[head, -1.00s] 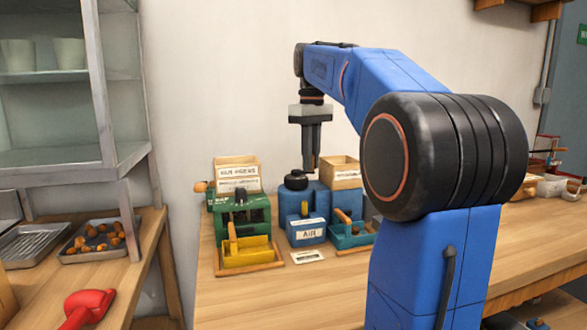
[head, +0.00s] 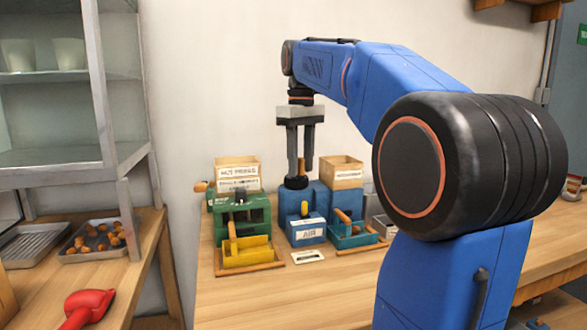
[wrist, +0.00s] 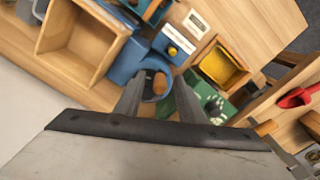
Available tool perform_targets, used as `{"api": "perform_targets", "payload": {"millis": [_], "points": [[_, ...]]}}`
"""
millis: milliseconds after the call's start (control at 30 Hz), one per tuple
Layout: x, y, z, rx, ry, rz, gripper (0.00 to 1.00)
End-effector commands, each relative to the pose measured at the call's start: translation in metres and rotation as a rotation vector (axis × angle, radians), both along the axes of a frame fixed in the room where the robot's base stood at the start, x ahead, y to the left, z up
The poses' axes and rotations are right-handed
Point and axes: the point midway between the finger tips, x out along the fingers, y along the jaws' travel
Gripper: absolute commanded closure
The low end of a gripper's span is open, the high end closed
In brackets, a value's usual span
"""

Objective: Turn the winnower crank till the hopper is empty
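A blue machine with an "AIR" label (head: 308,232) stands on the bench and looks like the winnower. On its top is a black round part (head: 296,182) with an upright wooden crank knob (head: 301,168); the knob also shows in the wrist view (wrist: 160,84). My gripper (head: 301,172) points down over it, open, with one finger on each side of the knob. In the wrist view the fingers (wrist: 159,94) stand apart with the knob between them, and I cannot tell whether they touch it. The hopper's contents are not clear in either view.
A green machine with a yellow tray (head: 248,254) stands close on the left. A small blue-green tray (head: 350,234) is on the right, and labelled wooden boxes (head: 341,172) stand behind. A chestnut tray (head: 92,243) and red scoop (head: 86,305) are on the left table.

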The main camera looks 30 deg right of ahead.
Motion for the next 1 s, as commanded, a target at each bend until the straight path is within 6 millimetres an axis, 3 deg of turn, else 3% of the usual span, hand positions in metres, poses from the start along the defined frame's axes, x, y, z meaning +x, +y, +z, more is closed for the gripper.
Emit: {"api": "perform_targets", "payload": {"millis": [167, 1000], "points": [[0.0, 0.0, 0.006, -0.001, -0.001, 0.0, 0.64], [0.001, 0.0, 0.071, -0.001, -0.001, 0.0, 0.64]]}}
